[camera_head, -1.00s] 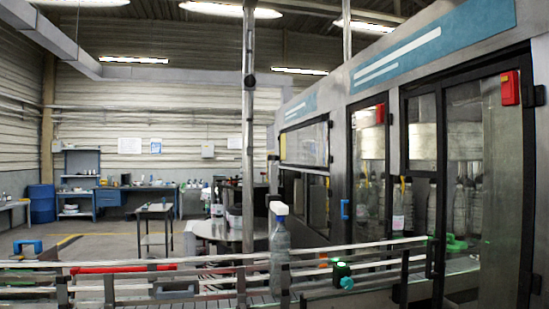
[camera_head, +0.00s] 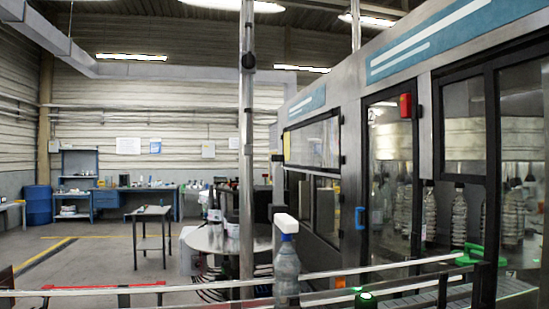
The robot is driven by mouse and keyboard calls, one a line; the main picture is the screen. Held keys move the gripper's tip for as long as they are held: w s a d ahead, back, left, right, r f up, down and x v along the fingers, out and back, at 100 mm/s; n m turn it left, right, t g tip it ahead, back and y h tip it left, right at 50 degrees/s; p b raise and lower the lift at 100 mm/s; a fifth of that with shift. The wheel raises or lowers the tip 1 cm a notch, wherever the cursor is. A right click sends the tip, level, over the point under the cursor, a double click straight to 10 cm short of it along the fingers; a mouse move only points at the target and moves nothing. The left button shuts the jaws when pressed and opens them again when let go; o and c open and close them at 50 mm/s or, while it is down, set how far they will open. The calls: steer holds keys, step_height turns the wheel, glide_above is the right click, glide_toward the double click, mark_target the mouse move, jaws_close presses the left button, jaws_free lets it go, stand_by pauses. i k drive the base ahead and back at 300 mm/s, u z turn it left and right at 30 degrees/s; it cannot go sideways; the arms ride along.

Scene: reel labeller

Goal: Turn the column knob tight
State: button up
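A bare metal column (camera_head: 246,150) rises from the floor through the middle of the view to the ceiling. A small dark round knob (camera_head: 248,61) sits on its upper part. I cannot tell from here how tight it is. My gripper is not in view.
A glazed machine (camera_head: 440,130) fills the right. A round table (camera_head: 212,240) stands by the column. A small metal table (camera_head: 150,212) stands left, with open floor around.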

mark_target(277, 159)
steer(key=i, duration=0.8)
steer(key=u, duration=1.2)
